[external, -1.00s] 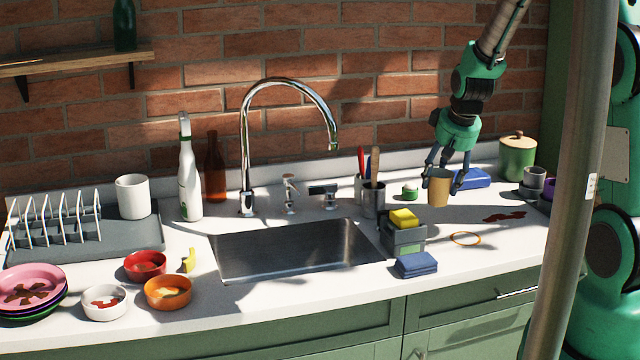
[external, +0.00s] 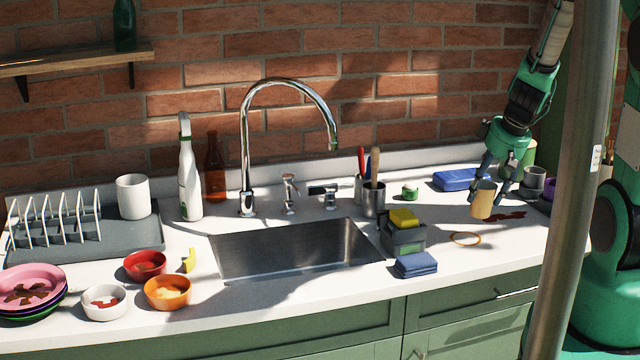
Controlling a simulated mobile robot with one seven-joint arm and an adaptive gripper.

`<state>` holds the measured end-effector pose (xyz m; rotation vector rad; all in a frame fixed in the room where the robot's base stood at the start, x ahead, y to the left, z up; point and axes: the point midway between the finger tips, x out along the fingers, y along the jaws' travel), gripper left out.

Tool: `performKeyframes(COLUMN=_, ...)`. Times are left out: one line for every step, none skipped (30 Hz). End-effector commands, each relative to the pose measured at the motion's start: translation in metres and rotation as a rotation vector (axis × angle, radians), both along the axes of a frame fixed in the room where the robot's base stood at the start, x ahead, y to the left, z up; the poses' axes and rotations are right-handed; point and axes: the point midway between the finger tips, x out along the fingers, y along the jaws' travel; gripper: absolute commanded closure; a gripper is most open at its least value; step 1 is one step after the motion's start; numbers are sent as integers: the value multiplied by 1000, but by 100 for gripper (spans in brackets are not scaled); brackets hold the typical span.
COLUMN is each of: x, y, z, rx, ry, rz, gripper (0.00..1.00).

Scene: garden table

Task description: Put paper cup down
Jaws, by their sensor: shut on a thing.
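The paper cup (external: 483,200) is tan and stands slightly tilted between the fingers of my gripper (external: 493,190). My gripper is shut on it, at the right part of the white counter.
A blue box (external: 461,180) lies behind the cup. An orange ring (external: 466,239) lies in front. A sponge caddy (external: 403,236) is to the left. The sink (external: 295,250) is further left.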

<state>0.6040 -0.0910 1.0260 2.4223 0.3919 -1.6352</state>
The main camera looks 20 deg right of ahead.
Motion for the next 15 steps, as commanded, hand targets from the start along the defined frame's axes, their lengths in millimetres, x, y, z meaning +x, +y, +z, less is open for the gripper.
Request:
performKeyframes(x=-4, y=-4, z=1, rx=-1, ry=1, rz=10, gripper=56)
performKeyframes(x=-6, y=-5, z=0, rx=-1, ry=1, rz=18, gripper=56)
performKeyframes(x=-8, y=-7, z=-1, rx=-2, ry=1, rz=27, gripper=56)
performKeyframes(x=-9, y=-8, z=-1, rx=-2, ry=1, rz=33, gripper=56)
performKeyframes(x=-10, y=-8, z=-1, rx=-3, ry=1, rz=39, gripper=56)
performKeyframes(x=-11, y=-9, z=-2, rx=-3, ry=1, rz=44, gripper=56)
performKeyframes(x=-12, y=-10, z=-2, rx=-3, ry=1, rz=47, gripper=56)
performKeyframes(x=-12, y=-10, z=-3, rx=-3, ry=2, rz=50, gripper=56)
performKeyframes(x=-12, y=-10, z=-3, rx=-4, ry=2, rz=53, gripper=56)
performKeyframes(x=-13, y=-10, z=-3, rx=-3, ry=2, rz=54, gripper=56)
performKeyframes(x=-13, y=-10, z=-4, rx=-3, ry=2, rz=54, gripper=56)
performKeyframes(x=-13, y=-10, z=-4, rx=-3, ry=2, rz=54, gripper=56)
performKeyframes(x=-13, y=-10, z=-4, rx=-3, ry=2, rz=54, gripper=56)
performKeyframes(x=-13, y=-10, z=-4, rx=-3, ry=2, rz=54, gripper=56)
performKeyframes(x=-12, y=-10, z=-4, rx=-3, ry=2, rz=54, gripper=56)
